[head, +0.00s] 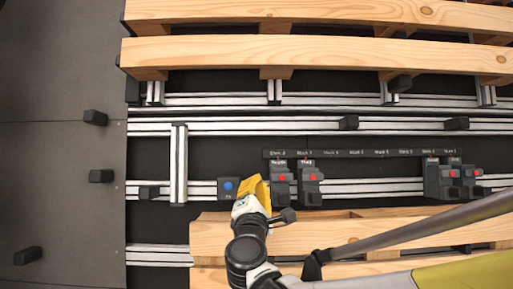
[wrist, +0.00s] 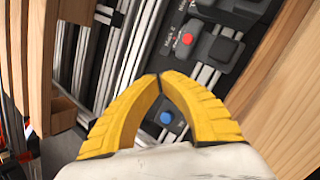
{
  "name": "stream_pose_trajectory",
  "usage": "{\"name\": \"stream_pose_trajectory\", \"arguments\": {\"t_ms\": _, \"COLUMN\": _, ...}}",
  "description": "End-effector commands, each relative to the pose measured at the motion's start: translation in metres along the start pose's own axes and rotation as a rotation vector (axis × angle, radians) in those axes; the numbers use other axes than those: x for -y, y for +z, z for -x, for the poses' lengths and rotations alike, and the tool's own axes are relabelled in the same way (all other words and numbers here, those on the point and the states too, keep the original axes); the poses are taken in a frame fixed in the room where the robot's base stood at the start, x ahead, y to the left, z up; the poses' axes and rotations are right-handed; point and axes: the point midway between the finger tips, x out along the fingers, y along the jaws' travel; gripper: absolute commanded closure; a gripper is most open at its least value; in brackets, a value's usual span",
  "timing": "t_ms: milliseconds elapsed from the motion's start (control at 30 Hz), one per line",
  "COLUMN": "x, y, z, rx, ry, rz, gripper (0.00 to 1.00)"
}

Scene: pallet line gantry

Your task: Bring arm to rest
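My gripper (head: 258,190) has yellow fingers and hangs over the aluminium rail in the head view, just right of a small dark box with a blue button (head: 228,186). In the wrist view the two yellow fingers of my gripper (wrist: 160,78) meet at their tips with nothing visible between them. The blue button (wrist: 166,117) shows just below the fingertips there, apparently beyond them. My arm comes in from the lower right of the head view and is stretched out over the near pallet.
Dark blocks with red buttons (head: 312,178) stand right of my gripper under a labelled strip (head: 350,153). More such blocks (head: 452,174) sit farther right. A wooden pallet (head: 320,55) lies at the back, another (head: 290,237) in front. Grey floor plates (head: 60,160) at left hold several black blocks.

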Motion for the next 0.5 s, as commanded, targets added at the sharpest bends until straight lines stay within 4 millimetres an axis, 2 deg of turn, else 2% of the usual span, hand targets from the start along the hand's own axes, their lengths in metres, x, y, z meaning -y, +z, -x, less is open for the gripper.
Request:
{"name": "stream_pose_trajectory", "arguments": {"t_ms": 33, "x": 0.022, "y": 0.034, "z": 0.003, "rx": 0.029, "ry": -0.087, "rz": -0.117, "gripper": 1.0}}
{"name": "stream_pose_trajectory", "arguments": {"t_ms": 100, "x": 0.058, "y": 0.074, "z": 0.014, "rx": 0.071, "ry": -0.22, "rz": -0.318, "gripper": 1.0}}
{"name": "stream_pose_trajectory", "arguments": {"t_ms": 200, "x": 0.106, "y": 0.118, "z": 0.043, "rx": 0.145, "ry": -0.401, "rz": -0.612, "gripper": 1.0}}
{"name": "stream_pose_trajectory", "arguments": {"t_ms": 267, "x": 0.134, "y": 0.136, "z": 0.067, "rx": 0.195, "ry": -0.503, "rz": -0.792, "gripper": 1.0}}
{"name": "stream_pose_trajectory", "arguments": {"t_ms": 333, "x": 0.162, "y": 0.15, "z": 0.099, "rx": 0.259, "ry": -0.618, "rz": -1.005, "gripper": 1.0}}
{"name": "stream_pose_trajectory", "arguments": {"t_ms": 400, "x": 0.185, "y": 0.155, "z": 0.133, "rx": 0.323, "ry": -0.724, "rz": -1.215, "gripper": 1.0}}
{"name": "stream_pose_trajectory", "arguments": {"t_ms": 500, "x": 0.205, "y": 0.15, "z": 0.178, "rx": 0.403, "ry": -0.85, "rz": -1.487, "gripper": 1.0}}
